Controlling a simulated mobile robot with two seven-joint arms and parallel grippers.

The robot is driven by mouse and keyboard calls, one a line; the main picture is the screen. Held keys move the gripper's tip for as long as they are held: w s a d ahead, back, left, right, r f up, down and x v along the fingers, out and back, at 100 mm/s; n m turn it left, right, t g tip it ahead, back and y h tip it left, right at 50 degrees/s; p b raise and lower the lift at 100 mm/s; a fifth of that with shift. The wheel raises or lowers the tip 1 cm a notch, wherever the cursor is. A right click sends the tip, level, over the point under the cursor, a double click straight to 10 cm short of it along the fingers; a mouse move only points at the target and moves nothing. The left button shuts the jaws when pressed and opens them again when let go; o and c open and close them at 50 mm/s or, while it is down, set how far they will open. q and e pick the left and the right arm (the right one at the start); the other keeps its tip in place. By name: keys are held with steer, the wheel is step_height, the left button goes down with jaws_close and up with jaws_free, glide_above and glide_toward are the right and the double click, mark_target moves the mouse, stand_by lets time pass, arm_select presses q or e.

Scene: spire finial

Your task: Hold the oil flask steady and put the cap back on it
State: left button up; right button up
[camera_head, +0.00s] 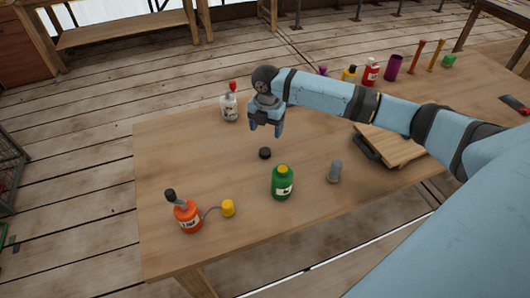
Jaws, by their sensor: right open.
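A green bottle (282,184) with a pale label and yellow top stands upright in the middle front of the table. A small black cap (265,153) lies on the table behind it, apart from it. An orange bottle (187,217) with a dark-tipped grey nozzle stands at front left, with a yellow cap (228,208) beside it on a thin cord. I cannot tell which bottle is the oil flask. My right gripper (266,131) is open and empty, pointing down above the table behind the black cap. My left gripper is not in view.
A white bottle (229,103) with a red top stands left of my right gripper. A grey cylinder (335,171) and a wooden board (390,146) are to the right. A red bottle (370,72) and purple cup (393,67) stand farther back. The table's left middle is clear.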

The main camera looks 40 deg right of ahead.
glide_above(265, 151)
step_height(265, 151, down, 5)
steer(key=shift+s+d+r, duration=0.1)
steer(key=shift+d, duration=0.05)
step_height(265, 151, down, 5)
steer(key=shift+f, duration=0.15)
stand_by(0.5)
steer(key=c, duration=1)
